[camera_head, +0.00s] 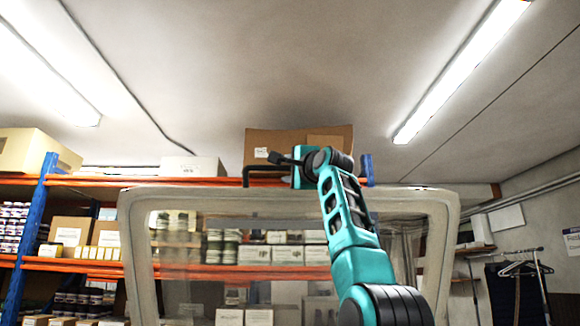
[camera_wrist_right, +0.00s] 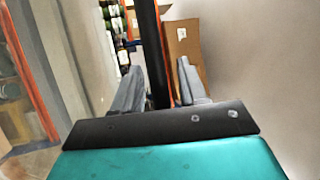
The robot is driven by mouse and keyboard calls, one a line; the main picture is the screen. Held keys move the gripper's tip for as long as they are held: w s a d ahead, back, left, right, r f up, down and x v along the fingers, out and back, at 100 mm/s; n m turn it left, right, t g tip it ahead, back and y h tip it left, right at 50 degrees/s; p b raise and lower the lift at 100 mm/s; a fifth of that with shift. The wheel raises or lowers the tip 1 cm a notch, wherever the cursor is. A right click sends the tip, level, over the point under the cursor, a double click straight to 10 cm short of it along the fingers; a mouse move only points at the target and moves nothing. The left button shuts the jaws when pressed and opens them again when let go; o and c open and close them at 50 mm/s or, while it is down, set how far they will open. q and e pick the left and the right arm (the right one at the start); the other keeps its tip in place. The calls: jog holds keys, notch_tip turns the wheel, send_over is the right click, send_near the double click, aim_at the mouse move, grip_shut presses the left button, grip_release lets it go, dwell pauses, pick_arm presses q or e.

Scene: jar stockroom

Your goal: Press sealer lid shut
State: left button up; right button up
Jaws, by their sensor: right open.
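The sealer lid (camera_head: 131,235) stands raised in front of me, a clear panel in a thick pale frame. A black bar handle (camera_head: 258,168) rises from its top edge. My right gripper (camera_head: 278,159) is at the handle, its arm reaching up across the lid from the lower right. In the right wrist view, the right gripper (camera_wrist_right: 158,85) is open, with the dark handle bar (camera_wrist_right: 155,50) running between its two grey fingers. I cannot tell whether a finger touches the bar. The sealer's base is not in view, nor is my left gripper.
Behind the lid stand orange and blue shelves (camera_head: 75,266) with boxes and jars. A cardboard box (camera_head: 270,142) sits on the top shelf, behind the handle. A clothes rail (camera_head: 515,256) with hangers is at the right.

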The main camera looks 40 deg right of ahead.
jog(key=shift+c, duration=0.4)
grip_shut()
